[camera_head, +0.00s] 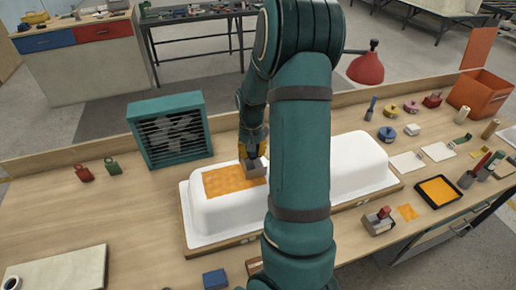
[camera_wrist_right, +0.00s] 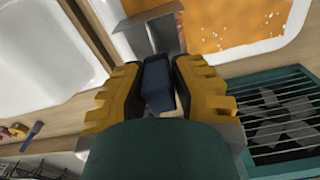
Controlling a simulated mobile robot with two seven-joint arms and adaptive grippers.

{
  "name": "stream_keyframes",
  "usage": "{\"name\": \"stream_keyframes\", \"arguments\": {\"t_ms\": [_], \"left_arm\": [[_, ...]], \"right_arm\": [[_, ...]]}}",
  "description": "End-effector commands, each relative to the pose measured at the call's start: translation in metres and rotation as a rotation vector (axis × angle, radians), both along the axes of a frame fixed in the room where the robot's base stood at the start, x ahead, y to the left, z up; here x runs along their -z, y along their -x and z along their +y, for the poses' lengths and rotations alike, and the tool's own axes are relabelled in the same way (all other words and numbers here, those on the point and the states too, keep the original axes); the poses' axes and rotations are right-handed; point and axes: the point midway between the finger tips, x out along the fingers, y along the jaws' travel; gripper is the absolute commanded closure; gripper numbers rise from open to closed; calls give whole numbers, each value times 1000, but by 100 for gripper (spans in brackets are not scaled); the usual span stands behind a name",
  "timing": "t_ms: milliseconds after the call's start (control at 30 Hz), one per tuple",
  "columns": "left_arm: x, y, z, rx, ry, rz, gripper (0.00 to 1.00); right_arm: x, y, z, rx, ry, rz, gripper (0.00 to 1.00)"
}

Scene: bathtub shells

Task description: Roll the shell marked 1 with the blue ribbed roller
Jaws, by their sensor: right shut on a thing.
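Two white shells lie side by side on the bench: a left shell (camera_head: 210,215) and a right shell (camera_head: 358,165). I cannot read the marks at their front edges. The left shell carries an orange, speckled patch (camera_head: 225,181) on its top; it also shows in the right wrist view (camera_wrist_right: 225,25). My right gripper (camera_head: 255,157) is shut on a tool with a dark blue handle (camera_wrist_right: 158,88) and a grey metal head (camera_wrist_right: 152,35). The head is at the patch's right end; contact and ribs cannot be made out. My right arm hides part of both shells. My left gripper is out of view.
A green fan box (camera_head: 170,130) stands behind the left shell. A black tray with orange contents (camera_head: 438,191), a red-handled tool (camera_head: 378,220) and an orange bin (camera_head: 480,93) are at the right. A red lamp (camera_head: 366,68) overhangs the back.

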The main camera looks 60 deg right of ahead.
Motion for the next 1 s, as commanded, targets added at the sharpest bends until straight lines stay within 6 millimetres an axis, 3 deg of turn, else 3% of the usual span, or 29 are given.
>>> {"name": "stream_keyframes", "arguments": {"t_ms": [1000], "left_arm": [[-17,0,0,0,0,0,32]], "right_arm": [[-1,-36,44,-4,-2,2,100]]}}
